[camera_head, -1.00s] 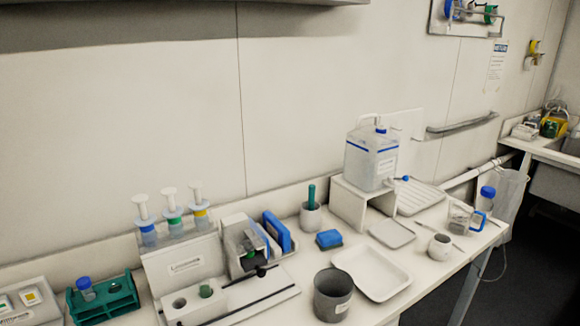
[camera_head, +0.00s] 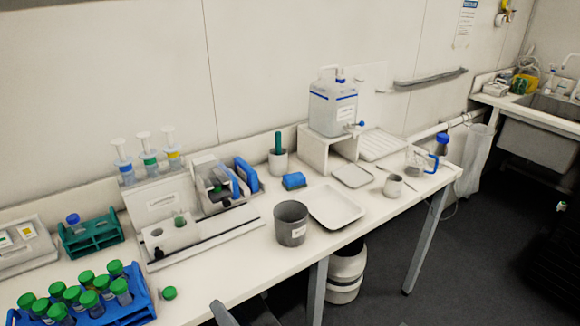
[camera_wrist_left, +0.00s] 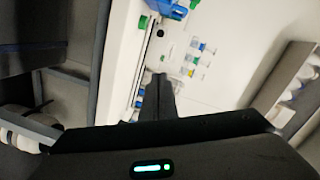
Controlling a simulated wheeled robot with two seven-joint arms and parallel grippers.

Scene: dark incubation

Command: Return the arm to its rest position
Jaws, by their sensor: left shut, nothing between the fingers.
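My left gripper (camera_head: 224,312) shows only as a dark grey tip at the bottom edge of the head view, in front of the bench (camera_head: 255,285). In the left wrist view my left gripper's dark fingers (camera_wrist_left: 160,92) are together with nothing held. The bench and its wall appear tilted beyond them. Most of the left arm is out of the head view. My right gripper is not in view.
A blue rack (camera_head: 128,312) of green-capped tubes stands at the front left, beside a loose green cap (camera_head: 169,293). A grey cup (camera_head: 291,223) and a white tray (camera_head: 336,206) stand mid-bench. A white bin (camera_head: 346,272) is below. Dark floor lies right.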

